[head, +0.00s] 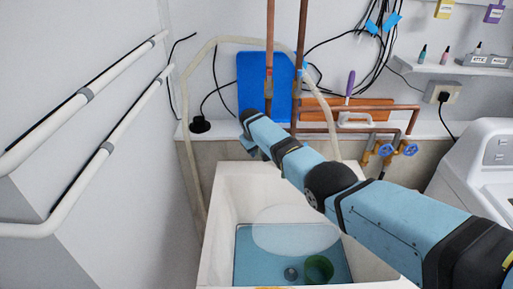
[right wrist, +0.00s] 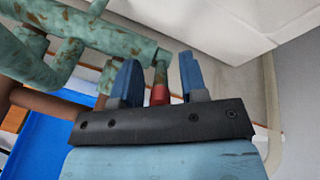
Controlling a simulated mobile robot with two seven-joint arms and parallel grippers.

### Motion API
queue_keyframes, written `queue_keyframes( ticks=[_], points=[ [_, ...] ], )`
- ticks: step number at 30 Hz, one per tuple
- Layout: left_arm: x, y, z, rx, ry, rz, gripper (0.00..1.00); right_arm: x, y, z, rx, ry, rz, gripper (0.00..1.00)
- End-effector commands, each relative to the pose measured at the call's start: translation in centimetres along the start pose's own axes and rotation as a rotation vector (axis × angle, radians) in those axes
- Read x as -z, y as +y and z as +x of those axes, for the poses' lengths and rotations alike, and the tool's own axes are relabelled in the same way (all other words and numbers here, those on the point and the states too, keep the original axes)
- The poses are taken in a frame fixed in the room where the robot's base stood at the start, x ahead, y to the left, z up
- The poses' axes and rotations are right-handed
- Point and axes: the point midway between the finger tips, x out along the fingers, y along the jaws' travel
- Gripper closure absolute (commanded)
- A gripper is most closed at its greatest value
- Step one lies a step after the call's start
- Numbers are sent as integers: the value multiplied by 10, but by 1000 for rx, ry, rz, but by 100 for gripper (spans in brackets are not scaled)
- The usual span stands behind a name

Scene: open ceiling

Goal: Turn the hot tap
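My right arm reaches in from the lower right of the head view. Its gripper (head: 252,150) is at the far end, near the pipes behind the sink; its fingers are hard to make out there. In the right wrist view the gripper (right wrist: 160,80) has its two blue fingers apart. A small red part (right wrist: 160,94), apparently the hot tap, shows between them, below a corroded green pipe (right wrist: 161,66). I cannot tell whether either finger touches it. The arm hides this red part in the head view. My left gripper is not in view.
Two blue-handled taps (head: 409,150) sit on the copper pipes at right. A white sink (head: 222,215) with water, a green cup (head: 318,268) and a translucent disc lies below. A blue board (head: 262,82) stands behind. Corroded pipes (right wrist: 95,38) crowd the gripper's left.

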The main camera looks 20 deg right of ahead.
Motion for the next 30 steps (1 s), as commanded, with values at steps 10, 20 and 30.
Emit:
queue_keyframes(
  ticks=[10,20,30],
  points=[
    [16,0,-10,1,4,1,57,1,1,-35,0,4,0,60],
    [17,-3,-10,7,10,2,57,0,0,-102,0,3,-1,60],
    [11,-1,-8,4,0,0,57,0,0,-137,1,-1,0,60]
  ],
)
